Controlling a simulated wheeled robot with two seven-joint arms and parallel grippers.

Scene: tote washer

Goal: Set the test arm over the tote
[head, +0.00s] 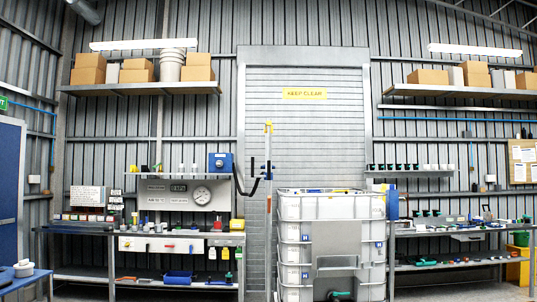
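The tote (330,210) is a large white caged container standing right of the middle, in front of a roller door. What looks like the test arm (268,143) is a slim upright post with a yellow tip, a blue part and a black bent handle. It stands just left of the tote, apart from its top in the picture. Neither of my grippers is in view.
A left workbench (75,228) holds small parts and a gauge panel (183,195). A right workbench (460,232) holds more parts beside the tote. Shelves with cardboard boxes (88,69) hang high.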

